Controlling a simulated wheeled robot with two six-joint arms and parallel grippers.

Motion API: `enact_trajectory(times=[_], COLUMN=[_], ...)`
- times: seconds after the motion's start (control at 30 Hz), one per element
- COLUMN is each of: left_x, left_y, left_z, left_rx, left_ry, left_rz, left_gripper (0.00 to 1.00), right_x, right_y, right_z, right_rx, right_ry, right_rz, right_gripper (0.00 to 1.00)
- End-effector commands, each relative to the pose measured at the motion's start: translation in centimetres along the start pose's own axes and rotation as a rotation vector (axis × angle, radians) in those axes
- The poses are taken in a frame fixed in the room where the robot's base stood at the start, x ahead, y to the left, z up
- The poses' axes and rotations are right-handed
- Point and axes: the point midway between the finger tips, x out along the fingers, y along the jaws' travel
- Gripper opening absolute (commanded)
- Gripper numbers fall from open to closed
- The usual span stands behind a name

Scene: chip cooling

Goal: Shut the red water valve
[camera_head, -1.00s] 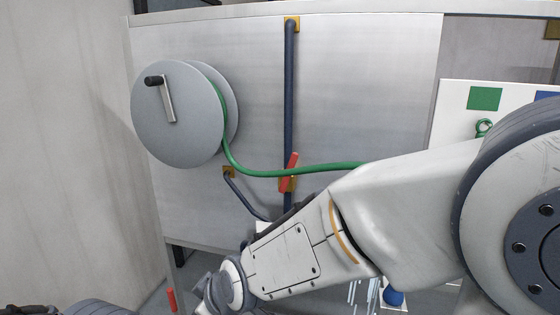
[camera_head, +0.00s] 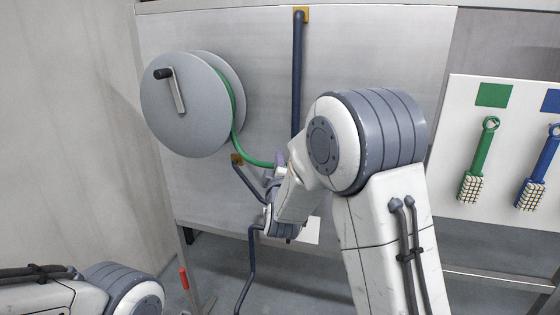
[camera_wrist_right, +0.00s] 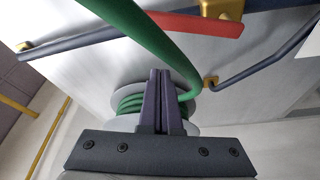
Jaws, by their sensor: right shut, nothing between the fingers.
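The red valve handle (camera_wrist_right: 195,24) shows at the top of the right wrist view, next to a brass fitting (camera_wrist_right: 222,8) on a dark pipe. It lies roughly along the pipe, at a slight angle. In the head view my right arm hides it. My right gripper (camera_head: 280,160) is near the pipe at mid-picture; its purple fingers are also in the right wrist view (camera_wrist_right: 161,72), shut and empty. In that view the fingertips appear below the handle, apart from it in the picture. My left arm shows at the lower left; its gripper is out of view.
A green hose (camera_wrist_right: 150,40) crosses between the wrist camera and the handle, from a grey reel (camera_head: 185,105). A vertical dark pipe (camera_head: 299,75) runs up the metal panel. Another red handle (camera_head: 184,278) is low at left. Green (camera_head: 480,160) and blue (camera_head: 540,165) brushes hang at right.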

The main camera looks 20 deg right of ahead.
Motion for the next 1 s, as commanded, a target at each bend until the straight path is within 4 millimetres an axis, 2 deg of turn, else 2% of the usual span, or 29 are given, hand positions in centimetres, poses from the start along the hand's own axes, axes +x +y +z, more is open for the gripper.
enact_trajectory(times=[0.03,0.23,0.3,0.5,1.0], left_x=[-1.1,-3.0,-3.5,-4.3,-4.1], left_y=[0.1,0.2,0.3,0.3,0.3], left_z=[-0.1,-0.2,-0.2,-0.2,-0.2], left_rx=[0.0,-0.001,-0.001,0.001,0.001], left_ry=[0.0,0.0,0.0,0.0,0.0], left_rz=[0.0,0.0,0.0,0.0,0.0], left_gripper=[0.5,0.5,0.5,0.5,0.5], right_x=[1.3,5.1,4.3,3.6,3.4], right_y=[0.4,0.3,0.3,0.1,-0.2], right_z=[-0.1,0.2,1.6,3.5,3.5], right_rx=[0.0,0.0,-0.002,0.0,0.006], right_ry=[-0.003,-0.003,-0.006,-0.002,0.004], right_rz=[-0.002,-0.004,-0.006,-0.003,-0.002], right_gripper=[0.0,0.0,0.0,0.0,0.0])
